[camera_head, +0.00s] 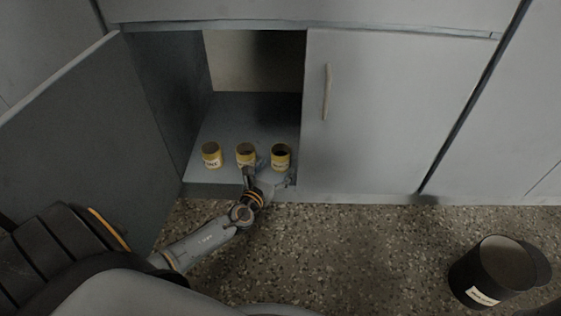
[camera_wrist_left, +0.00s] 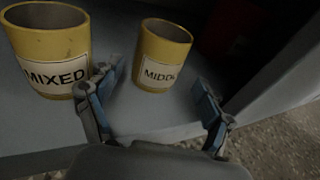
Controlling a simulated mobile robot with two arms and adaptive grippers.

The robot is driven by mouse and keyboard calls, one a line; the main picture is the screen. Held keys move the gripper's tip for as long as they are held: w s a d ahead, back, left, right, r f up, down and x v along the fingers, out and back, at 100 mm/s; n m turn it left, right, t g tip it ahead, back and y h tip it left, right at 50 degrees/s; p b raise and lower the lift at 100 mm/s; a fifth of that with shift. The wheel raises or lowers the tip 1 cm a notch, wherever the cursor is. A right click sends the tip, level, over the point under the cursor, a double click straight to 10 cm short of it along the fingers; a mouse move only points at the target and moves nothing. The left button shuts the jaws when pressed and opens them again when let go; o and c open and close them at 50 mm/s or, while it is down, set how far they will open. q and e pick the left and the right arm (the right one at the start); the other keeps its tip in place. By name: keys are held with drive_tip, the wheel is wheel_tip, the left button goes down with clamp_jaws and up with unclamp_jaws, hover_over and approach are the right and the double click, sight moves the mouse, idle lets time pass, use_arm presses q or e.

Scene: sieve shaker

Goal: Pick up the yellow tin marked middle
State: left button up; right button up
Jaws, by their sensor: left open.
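The yellow tin marked middle (camera_wrist_left: 163,55) stands upright on the cabinet shelf in the left wrist view. Its label is partly cut off, reading "MIDDL". In the head view it is the rightmost of three yellow tins (camera_head: 281,154). My left gripper (camera_head: 270,175) is at the front of the shelf, just before this tin. Its open fingers (camera_wrist_left: 152,104) show in the left wrist view, one on each side of the line to the tin, with nothing between them. The tin is ahead of the fingertips, apparently not touched. My right gripper is out of view.
A yellow tin marked mixed (camera_wrist_left: 48,50) stands close left of the left finger. Another yellow tin (camera_head: 211,155) is farther left on the shelf (camera_head: 235,112). The closed right door (camera_head: 385,120) borders the opening. A black bin (camera_head: 492,272) stands on the floor.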

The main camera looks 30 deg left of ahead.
sight(277, 165)
use_arm(q)
drive_tip(key=b+x, duration=0.1)
drive_tip(key=x, duration=0.3)
drive_tip(key=shift+s+a+f+b, duration=0.1)
drive_tip(key=shift+a+b, duration=0.1)
drive_tip(key=shift+b, duration=0.2)
drive_tip(key=shift+w, duration=0.6)
drive_tip(key=c, duration=1.3)
